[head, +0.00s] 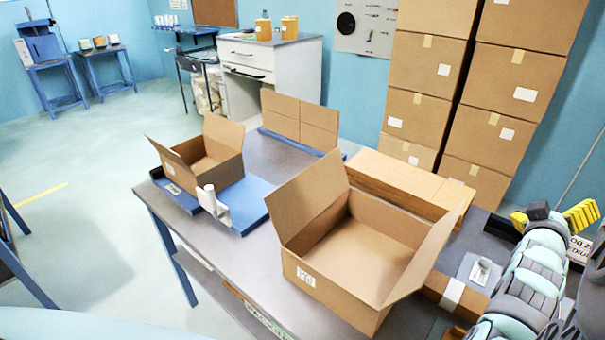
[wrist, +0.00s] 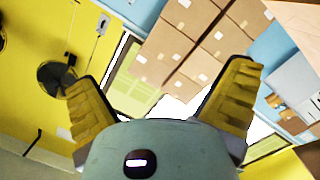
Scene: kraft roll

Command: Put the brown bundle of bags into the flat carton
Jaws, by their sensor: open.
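A wide, low open carton (head: 318,252), which looks like the flat carton, stands on the grey table with its flaps spread and its visible floor bare. A brown block with a white band (head: 436,288), which looks like the bundle of bags, lies to its right, partly hidden by my arm and a grey piece on or beside it. My gripper (head: 550,215) is raised at the right of the head view, apart from both. The wrist view shows my gripper (wrist: 158,80) with yellow fingers wide apart and nothing between them. Neither carton nor bundle is clear there.
A smaller open carton (head: 212,158) stands on a blue stand at the table's left, beside a white dispenser-like piece (head: 213,205). Tall stacks of closed boxes (head: 420,70) stand beyond the table. The floor at left is open.

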